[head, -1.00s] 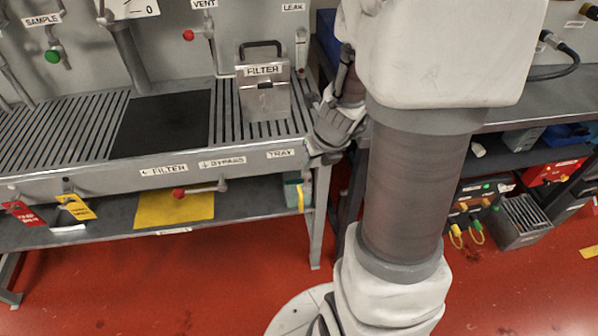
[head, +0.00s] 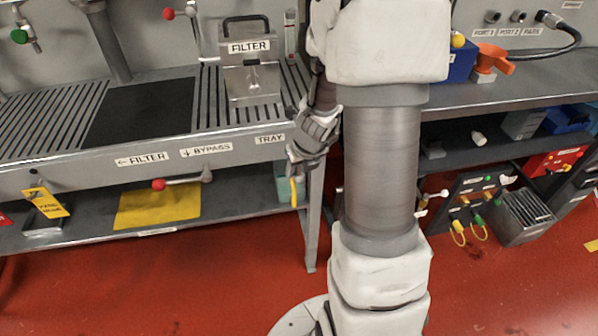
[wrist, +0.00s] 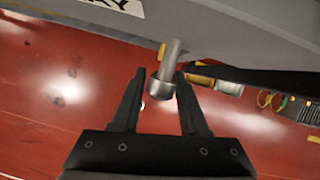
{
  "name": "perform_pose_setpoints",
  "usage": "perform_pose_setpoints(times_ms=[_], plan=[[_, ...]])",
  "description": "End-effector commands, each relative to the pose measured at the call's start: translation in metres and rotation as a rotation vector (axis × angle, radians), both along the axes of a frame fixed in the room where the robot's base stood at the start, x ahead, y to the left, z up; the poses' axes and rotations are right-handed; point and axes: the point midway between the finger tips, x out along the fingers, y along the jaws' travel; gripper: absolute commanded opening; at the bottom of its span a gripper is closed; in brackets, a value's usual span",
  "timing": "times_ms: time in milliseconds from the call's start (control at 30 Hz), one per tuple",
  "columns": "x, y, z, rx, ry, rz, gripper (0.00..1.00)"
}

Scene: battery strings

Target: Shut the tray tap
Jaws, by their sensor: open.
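The tray tap shows in the wrist view as a short metal post (wrist: 165,72) with a thicker round end, below the cut-off TRAY label (wrist: 120,4). My gripper (wrist: 160,74) is open, with its two dark fingers on either side of the post. I cannot tell whether either finger touches it. In the head view my gripper (head: 295,165) is at the bench's front right corner, just below the TRAY label (head: 270,139). It hides the tap there, so the tap's handle position cannot be told. A yellow strip (head: 293,192) shows just under the gripper.
The bypass tap's red-ended lever (head: 180,182) lies level to the left. The filter box (head: 251,75) stands on the slotted bench top. A lower shelf (head: 100,232) carries a yellow mat (head: 160,205). A bench leg (head: 313,230) is close by. Red floor is open in front.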

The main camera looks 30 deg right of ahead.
Motion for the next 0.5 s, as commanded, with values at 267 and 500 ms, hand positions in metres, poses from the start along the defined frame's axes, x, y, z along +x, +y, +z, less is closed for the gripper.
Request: perform_pose_setpoints(times_ms=[267,500], plan=[[0.0004,-0.0003,-0.0005,-0.001,0.000,0.000,0.43],[0.0002,-0.0005,-0.0004,-0.001,0.000,-0.001,0.00]])
